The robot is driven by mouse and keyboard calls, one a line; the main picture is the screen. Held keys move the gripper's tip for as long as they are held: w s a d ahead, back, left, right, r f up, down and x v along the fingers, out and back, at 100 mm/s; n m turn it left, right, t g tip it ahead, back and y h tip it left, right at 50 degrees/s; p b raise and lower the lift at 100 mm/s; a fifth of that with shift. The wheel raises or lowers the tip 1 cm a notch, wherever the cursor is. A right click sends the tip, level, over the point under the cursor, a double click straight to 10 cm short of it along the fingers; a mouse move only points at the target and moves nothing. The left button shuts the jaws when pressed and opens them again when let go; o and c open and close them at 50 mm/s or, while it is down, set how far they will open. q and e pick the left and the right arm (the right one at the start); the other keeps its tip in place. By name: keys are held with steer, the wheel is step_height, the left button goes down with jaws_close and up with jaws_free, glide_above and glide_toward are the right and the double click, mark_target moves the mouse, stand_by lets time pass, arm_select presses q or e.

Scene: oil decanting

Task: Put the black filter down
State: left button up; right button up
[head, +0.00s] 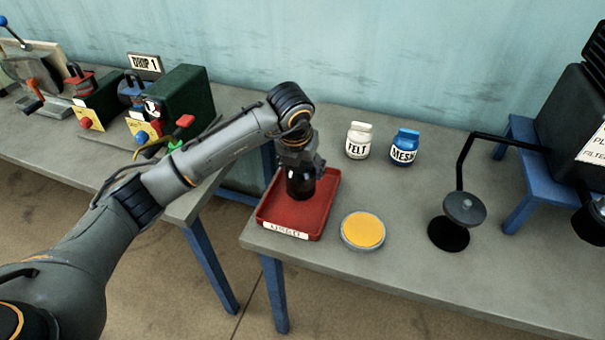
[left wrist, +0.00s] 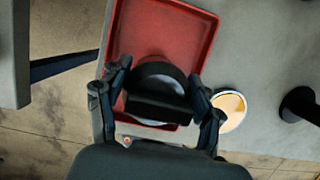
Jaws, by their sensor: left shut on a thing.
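My left gripper (head: 301,168) points down over the red tray and is shut on the black filter (head: 300,187). The filter is a short dark cylinder, held upright. In the left wrist view the filter (left wrist: 160,78) sits between the two fingers of my left gripper (left wrist: 158,104), over the tray's near part. The red tray (head: 326,193) is shallow, with a white label on its front edge; it also shows in the left wrist view (left wrist: 140,30). I cannot tell whether the filter touches the tray floor. My right gripper is not in view.
A round yellow-topped dish (head: 363,230) stands right of the tray. A white FELT jar (head: 359,140) and a blue MESH jar (head: 404,147) stand behind. A black stand with a grey disc (head: 464,208) is further right. The front right of the table is clear.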

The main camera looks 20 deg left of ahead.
arm_select(q)
steer(key=shift+w+f, duration=0.25)
steer(key=shift+f, duration=0.05)
step_height(320, 180, down, 2)
steer(key=shift+a+f+p, duration=0.1)
steer(key=shift+p, duration=0.5)
steer(key=shift+w+f, duration=0.1)
steer(key=shift+f, duration=0.4)
steer(key=shift+f, duration=0.1)
steer(key=o, duration=1.3)
